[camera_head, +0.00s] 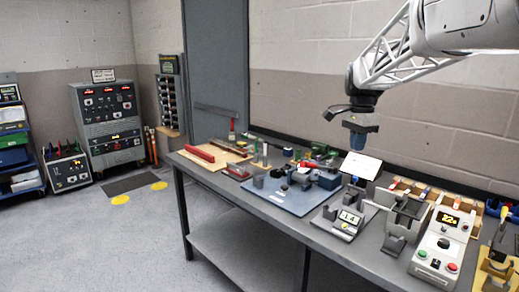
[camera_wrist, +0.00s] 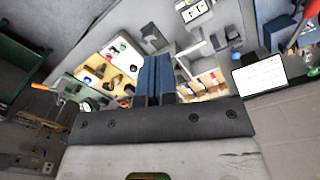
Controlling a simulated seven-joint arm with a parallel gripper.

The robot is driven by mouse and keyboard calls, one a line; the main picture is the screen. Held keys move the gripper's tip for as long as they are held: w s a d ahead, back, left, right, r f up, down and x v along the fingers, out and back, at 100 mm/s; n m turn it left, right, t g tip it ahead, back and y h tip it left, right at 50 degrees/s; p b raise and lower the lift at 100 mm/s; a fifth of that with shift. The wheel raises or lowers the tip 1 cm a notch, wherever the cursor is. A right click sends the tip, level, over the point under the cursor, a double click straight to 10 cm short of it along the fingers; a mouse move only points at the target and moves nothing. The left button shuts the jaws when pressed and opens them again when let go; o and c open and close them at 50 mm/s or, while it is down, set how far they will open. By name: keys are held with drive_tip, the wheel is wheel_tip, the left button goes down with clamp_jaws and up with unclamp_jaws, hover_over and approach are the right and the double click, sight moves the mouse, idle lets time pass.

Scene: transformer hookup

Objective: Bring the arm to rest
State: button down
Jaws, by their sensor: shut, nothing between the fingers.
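My gripper (camera_head: 360,125) hangs from my arm above the back part of the workbench, at the right of the head view. It is well clear of the bench top and touches nothing there. In the wrist view my gripper (camera_wrist: 158,62) shows as two dark blue fingers side by side, closed together and empty. The workbench (camera_head: 262,204) below is grey and carries many parts. My arm reaches in from the upper right corner of the head view.
A blue-grey mat (camera_head: 291,201) with parts lies mid-bench. A white card (camera_head: 361,165) stands behind it. A device with a lit display (camera_head: 443,243) stands at the right front. A grey cabinet (camera_head: 107,117) stands far left. The air around my gripper is free.

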drive_tip(key=s+a+f+n+t, duration=0.1)
drive_tip(key=s+a+f+n, duration=0.2)
drive_tip(key=s, duration=1)
drive_tip(key=s+a+f+n+t, duration=0.1)
drive_tip(key=s+a+f+n, duration=0.2)
drive_tip(key=s, duration=1.1)
drive_tip(key=s+a+f+n+t, duration=0.1)
drive_tip(key=s+a+f+n, duration=0.2)
drive_tip(key=s+f+n, duration=0.4)
drive_tip(key=s+f, duration=0.2)
drive_tip(key=s, duration=0.4)
drive_tip(key=shift+s+a+n, duration=0.15)
drive_tip(key=shift+a+n, duration=0.25)
